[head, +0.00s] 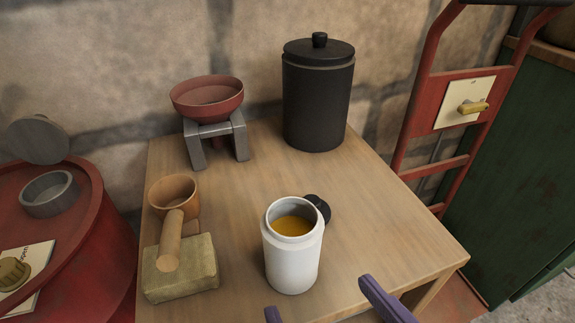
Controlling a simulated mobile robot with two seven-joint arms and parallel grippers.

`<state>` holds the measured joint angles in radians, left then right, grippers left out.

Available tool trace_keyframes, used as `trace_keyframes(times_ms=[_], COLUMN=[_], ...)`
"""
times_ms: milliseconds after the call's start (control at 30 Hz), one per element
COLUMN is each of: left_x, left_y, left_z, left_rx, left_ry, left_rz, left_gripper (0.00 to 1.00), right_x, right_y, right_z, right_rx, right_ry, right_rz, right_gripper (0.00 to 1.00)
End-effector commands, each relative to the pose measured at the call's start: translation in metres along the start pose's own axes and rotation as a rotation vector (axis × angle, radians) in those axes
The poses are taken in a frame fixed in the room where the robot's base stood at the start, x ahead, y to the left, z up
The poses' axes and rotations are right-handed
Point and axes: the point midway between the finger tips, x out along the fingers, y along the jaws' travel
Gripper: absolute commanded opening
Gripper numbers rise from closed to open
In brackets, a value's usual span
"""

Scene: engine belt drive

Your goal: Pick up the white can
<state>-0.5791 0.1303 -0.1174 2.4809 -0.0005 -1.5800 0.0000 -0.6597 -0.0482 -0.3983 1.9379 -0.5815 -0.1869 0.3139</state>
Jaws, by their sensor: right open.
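The white can (291,262) stands upright near the front of the wooden table. Its top is open and shows an orange-yellow content inside. A small black round cap (318,208) lies on the table just behind it, to the right. My right gripper (330,303) shows only as two purple fingers at the bottom edge, in front of the can and to its right. The fingers are apart, with nothing seen between them. My left gripper is not in view.
A red drum (100,245) is left; a red hand truck (416,110) right.

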Motion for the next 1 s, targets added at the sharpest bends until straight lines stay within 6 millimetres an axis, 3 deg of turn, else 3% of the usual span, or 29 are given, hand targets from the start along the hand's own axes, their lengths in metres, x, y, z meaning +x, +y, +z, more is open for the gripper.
trace_keyframes(times_ms=[233,467,700,1000], left_x=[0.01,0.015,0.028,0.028], left_y=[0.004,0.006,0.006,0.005], left_z=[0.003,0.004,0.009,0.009], left_rx=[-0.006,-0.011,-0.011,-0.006], left_ry=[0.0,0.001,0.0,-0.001], left_rz=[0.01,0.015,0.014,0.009], left_gripper=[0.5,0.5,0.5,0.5], right_x=[0.034,0.055,0.091,0.098], right_y=[-0.005,-0.006,-0.009,-0.009], right_z=[-0.002,-0.003,-0.004,-0.005], right_rx=[-0.004,-0.003,-0.003,-0.001], right_ry=[0.022,0.021,0.02,0.017], right_rz=[-0.013,-0.012,-0.012,-0.012], right_gripper=[1.0,1.0,1.0,1.0])
